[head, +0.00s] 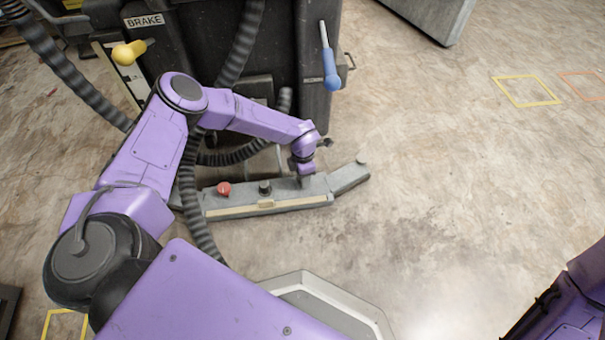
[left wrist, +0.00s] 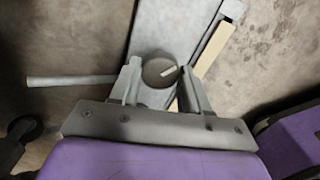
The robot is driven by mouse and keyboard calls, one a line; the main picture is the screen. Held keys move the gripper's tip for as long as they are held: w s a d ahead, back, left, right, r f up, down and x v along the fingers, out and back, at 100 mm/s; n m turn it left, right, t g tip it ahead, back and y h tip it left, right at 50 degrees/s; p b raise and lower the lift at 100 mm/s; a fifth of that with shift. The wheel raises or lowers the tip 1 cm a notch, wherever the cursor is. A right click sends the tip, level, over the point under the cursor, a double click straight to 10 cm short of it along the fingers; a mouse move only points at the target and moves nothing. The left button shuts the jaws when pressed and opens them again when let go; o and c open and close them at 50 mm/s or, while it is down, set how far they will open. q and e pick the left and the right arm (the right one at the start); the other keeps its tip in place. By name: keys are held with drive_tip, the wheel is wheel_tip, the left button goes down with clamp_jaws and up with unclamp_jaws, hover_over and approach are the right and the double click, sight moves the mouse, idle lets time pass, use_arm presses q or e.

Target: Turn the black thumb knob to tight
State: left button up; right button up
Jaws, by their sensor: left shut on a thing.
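A long grey panel (head: 325,201) with a pale front strip lies low in front of the dark machine. My left gripper (head: 306,181) reaches down onto its right part. In the left wrist view, the fingers of my left gripper (left wrist: 160,88) are shut on a round dark-grey knob (left wrist: 155,74) with a short white mark on top, which looks like the thumb knob. The mark points slantwise. In the head view the gripper hides this knob. No "tight" lettering can be read. My right gripper is not in view.
A red knob (head: 224,188) and another black knob (head: 264,187) stand on the panel to the left of my gripper. A yellow-handled lever (head: 128,53) and a blue-handled lever (head: 331,72) are on the machine behind. Ribbed hoses run beside my arm.

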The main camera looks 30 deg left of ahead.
use_arm(q)
drive_tip(key=m, duration=0.5)
drive_tip(key=shift+s+m, duration=0.1)
drive_tip(key=shift+m, duration=0.2)
drive_tip(key=m, duration=0.5)
drive_tip(key=shift+m, duration=0.3)
drive_tip(key=o, duration=1.1)
drive_tip(key=shift+c, duration=0.2)
drive_tip(key=shift+r, duration=0.4)
wheel_tip(320, 180, up, 10)
drive_tip(key=p, duration=0.5)
drive_tip(key=shift+f, duration=0.15)
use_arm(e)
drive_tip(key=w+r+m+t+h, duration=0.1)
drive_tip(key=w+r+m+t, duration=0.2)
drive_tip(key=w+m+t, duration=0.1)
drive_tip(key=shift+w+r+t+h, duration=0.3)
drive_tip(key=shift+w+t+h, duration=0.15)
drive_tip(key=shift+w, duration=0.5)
